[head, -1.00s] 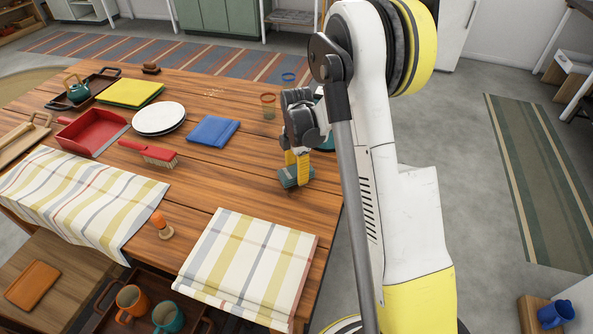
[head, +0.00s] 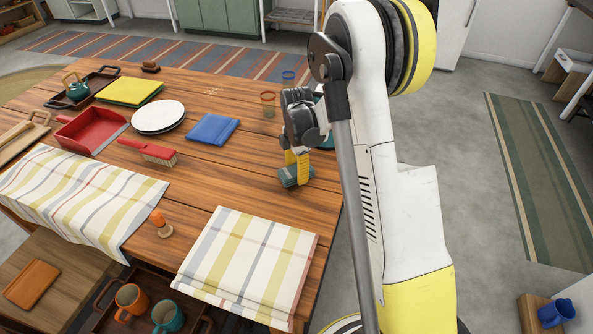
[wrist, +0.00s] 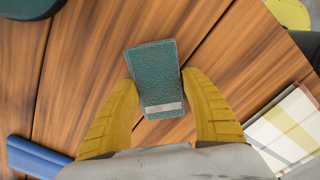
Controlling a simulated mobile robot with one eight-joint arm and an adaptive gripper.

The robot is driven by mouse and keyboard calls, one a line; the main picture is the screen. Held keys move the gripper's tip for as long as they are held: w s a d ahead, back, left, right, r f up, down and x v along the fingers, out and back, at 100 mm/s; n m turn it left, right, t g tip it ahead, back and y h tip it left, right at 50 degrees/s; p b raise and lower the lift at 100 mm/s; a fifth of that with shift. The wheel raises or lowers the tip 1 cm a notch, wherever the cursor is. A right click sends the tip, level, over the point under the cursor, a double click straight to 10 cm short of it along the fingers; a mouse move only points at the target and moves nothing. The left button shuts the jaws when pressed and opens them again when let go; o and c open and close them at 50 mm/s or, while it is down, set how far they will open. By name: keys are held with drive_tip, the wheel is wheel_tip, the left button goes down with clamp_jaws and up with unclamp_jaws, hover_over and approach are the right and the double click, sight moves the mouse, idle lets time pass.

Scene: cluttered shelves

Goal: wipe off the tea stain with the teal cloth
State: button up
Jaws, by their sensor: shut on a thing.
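My gripper (head: 297,170) is low over the right part of the wooden table. Its yellow fingers are shut on the teal cloth (head: 291,178), a small folded pad. In the wrist view the cloth (wrist: 155,75) lies between the two fingertips (wrist: 160,100), with a pale strip near its lower edge. It is at or just above the tabletop; I cannot tell whether it touches. I see no tea stain in either view; the cloth, gripper or arm may hide it.
A blue folded cloth (head: 213,129), a red brush (head: 148,152), stacked plates (head: 159,116) and a glass (head: 268,103) stand farther left and back. A checked cloth (head: 247,260) covers the near edge. Pale crumbs (head: 212,92) lie at the back. Bare wood surrounds the teal cloth.

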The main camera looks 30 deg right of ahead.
sight(288, 197)
drive_tip(key=shift+f, duration=0.3)
drive_tip(key=shift+a, duration=0.1)
drive_tip(key=shift+s+a+r, duration=0.1)
drive_tip(key=shift+s+a, duration=0.75)
drive_tip(key=shift+s, duration=0.1)
drive_tip(key=shift+s+a+b, duration=0.6)
drive_tip(key=shift+s+a, duration=1.4)
drive_tip(key=shift+a, duration=0.05)
drive_tip(key=shift+w+d, duration=3)
wheel_tip(288, 197, up, 7)
drive_tip(key=p, duration=0.4)
drive_tip(key=shift+p, duration=0.35)
